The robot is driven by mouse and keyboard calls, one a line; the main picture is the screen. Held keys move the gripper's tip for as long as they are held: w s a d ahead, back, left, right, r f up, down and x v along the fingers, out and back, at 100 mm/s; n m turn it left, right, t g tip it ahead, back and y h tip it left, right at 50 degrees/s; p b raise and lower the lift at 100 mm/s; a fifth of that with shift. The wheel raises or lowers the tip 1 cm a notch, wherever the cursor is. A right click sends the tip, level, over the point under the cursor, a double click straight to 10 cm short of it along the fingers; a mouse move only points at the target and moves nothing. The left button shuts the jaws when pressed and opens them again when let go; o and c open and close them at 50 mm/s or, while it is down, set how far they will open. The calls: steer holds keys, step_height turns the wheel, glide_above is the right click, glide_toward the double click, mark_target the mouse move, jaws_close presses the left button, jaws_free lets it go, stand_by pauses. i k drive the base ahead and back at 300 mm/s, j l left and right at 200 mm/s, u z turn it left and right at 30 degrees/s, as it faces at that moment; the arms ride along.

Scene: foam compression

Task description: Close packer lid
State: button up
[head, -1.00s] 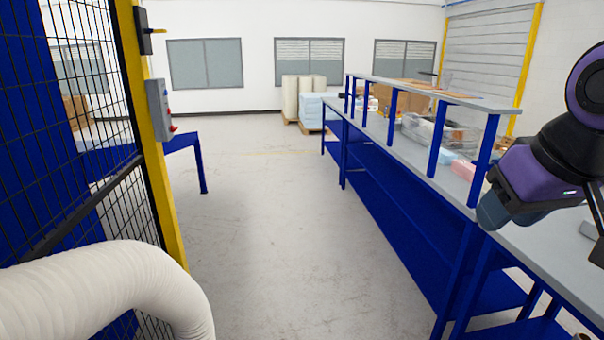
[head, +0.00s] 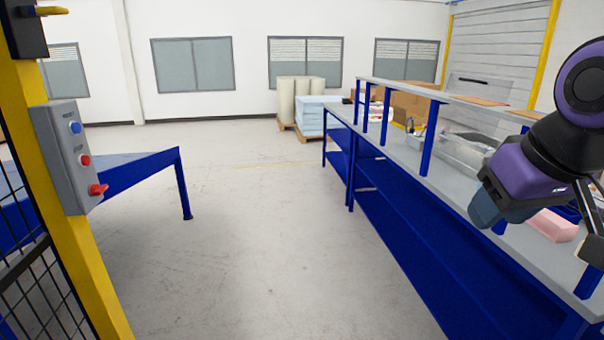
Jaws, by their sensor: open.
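I see no packer and no lid that I can make out in the head view. My arm, purple and black, hangs at the right edge over the workbench. My gripper (head: 591,245) shows only in part there, cut off by the frame edge, with dark finger parts. It is open, and I see nothing held in it. A grey control box (head: 68,155) with a blue button, a red button and a red knob is fixed to the yellow post (head: 95,285) at the left, far from my gripper.
A long blue workbench (head: 400,225) with a grey top runs along the right. A pink foam block (head: 553,226) and a clear bin (head: 465,150) are on it. A blue table (head: 140,172) stands left. Rolls (head: 300,98) and stacked sheets (head: 310,118) stand behind. The floor between is clear.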

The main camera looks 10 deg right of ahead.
mark_target(474, 146)
steer(key=i+u, duration=0.1)
steer(key=i, duration=1.55)
steer(key=i+z, duration=0.1)
steer(key=z, duration=0.9)
steer(key=i+j+z, duration=0.1)
steer(key=z, duration=0.4)
